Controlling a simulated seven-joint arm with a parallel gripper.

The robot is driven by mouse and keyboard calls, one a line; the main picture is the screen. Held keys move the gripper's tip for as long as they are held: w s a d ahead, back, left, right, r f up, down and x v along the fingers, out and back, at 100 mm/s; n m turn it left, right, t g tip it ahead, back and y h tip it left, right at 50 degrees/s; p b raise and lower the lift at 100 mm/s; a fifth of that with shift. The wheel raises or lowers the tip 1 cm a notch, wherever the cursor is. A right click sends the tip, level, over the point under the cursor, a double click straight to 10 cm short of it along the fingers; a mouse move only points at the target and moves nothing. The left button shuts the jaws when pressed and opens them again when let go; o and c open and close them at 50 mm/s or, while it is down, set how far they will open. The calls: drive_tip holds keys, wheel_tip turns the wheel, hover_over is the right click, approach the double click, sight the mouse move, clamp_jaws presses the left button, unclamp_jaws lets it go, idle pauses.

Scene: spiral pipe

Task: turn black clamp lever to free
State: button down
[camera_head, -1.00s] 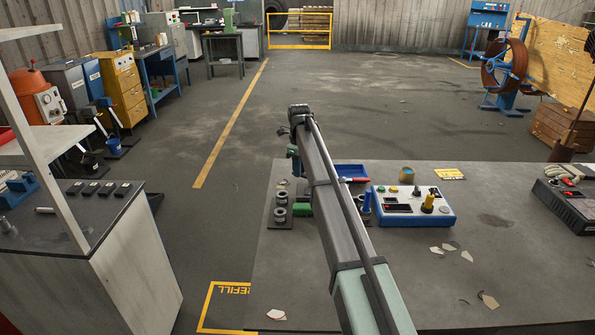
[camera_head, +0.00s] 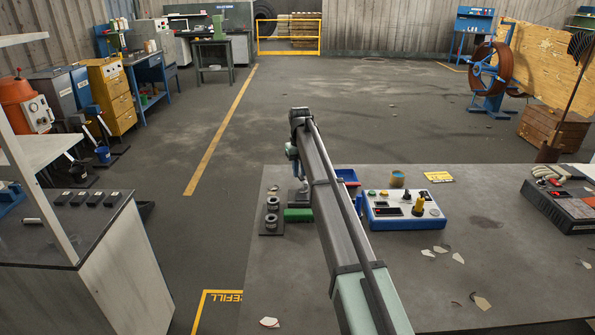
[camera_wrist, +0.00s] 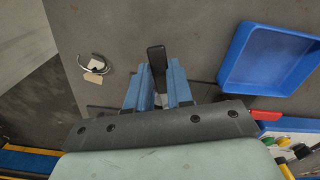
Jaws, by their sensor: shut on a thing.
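The black clamp lever (camera_wrist: 157,58) stands up between the two blue fingers of my gripper (camera_wrist: 160,84) in the wrist view. My gripper is shut on the lever, whose upper end sticks out past the fingertips. The lever's lower part and the rest of the clamp are hidden by the fingers and the dark gripper body. In the head view my arm covers most of this spot, and the lever cannot be made out there.
A blue tray (camera_wrist: 270,58) lies right of my gripper. A blue-and-white control box (camera_head: 403,208) stands right of my arm. A green block (camera_head: 298,215) and dark ring-shaped parts (camera_head: 271,215) are left of it. The table's front right is mostly clear, with scattered chips.

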sight(300, 174)
drive_tip(key=shift+d, duration=0.15)
idle(0.4)
drive_tip(key=c, duration=1)
unclamp_jaws()
drive_tip(key=shift+r, duration=0.1)
wheel_tip(300, 174, up, 14)
drive_tip(key=shift+f, duration=0.2)
drive_tip(key=shift+c, duration=0.4)
